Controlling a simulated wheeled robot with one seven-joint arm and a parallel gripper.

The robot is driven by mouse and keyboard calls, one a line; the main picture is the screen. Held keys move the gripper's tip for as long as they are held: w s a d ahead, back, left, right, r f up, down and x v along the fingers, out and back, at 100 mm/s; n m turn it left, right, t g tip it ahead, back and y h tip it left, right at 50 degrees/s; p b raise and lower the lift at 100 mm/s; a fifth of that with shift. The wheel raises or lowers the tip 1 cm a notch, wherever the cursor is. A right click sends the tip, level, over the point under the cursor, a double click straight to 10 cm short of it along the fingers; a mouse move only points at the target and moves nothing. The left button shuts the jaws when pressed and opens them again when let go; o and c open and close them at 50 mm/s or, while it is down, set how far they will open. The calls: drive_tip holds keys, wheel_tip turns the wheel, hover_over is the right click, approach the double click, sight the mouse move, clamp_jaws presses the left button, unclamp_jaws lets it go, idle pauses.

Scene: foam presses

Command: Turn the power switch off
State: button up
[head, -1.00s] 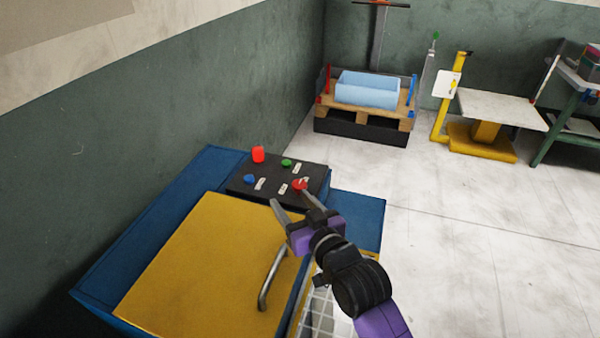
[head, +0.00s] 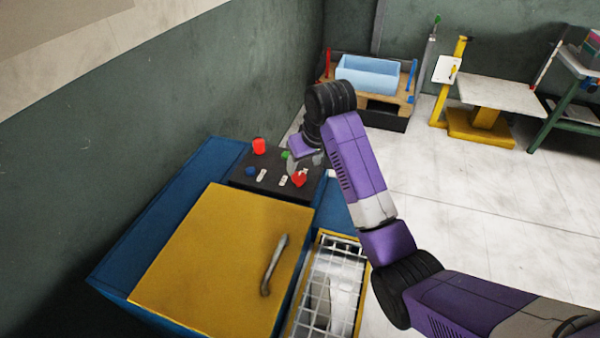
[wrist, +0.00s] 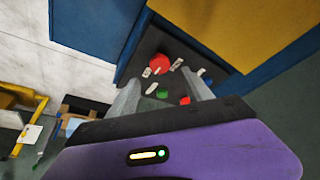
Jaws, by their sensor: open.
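A black control panel (head: 240,182) sits on the blue machine. It carries a red block-like control (head: 259,146) at the back left, a green button (head: 286,156), a blue knob (head: 249,172) and a round red knob (head: 299,180) at the right. I cannot read the labels to tell which is the power switch. My gripper (head: 304,167) is open and empty above the panel's right side, close to the round red knob. In the wrist view the round red knob (wrist: 160,64) shows between the fingertips, and the green button (wrist: 162,94) lies nearer the gripper body. Contact cannot be told.
The yellow lid (head: 220,255) with a metal handle (head: 274,265) lies in front of the panel. A white wire grid (head: 330,290) is beside it. A wall runs along the left.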

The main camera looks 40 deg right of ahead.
sight(299, 176)
drive_tip(key=shift+p+x, duration=0.55)
drive_tip(key=shift+x, duration=3)
clamp_jaws()
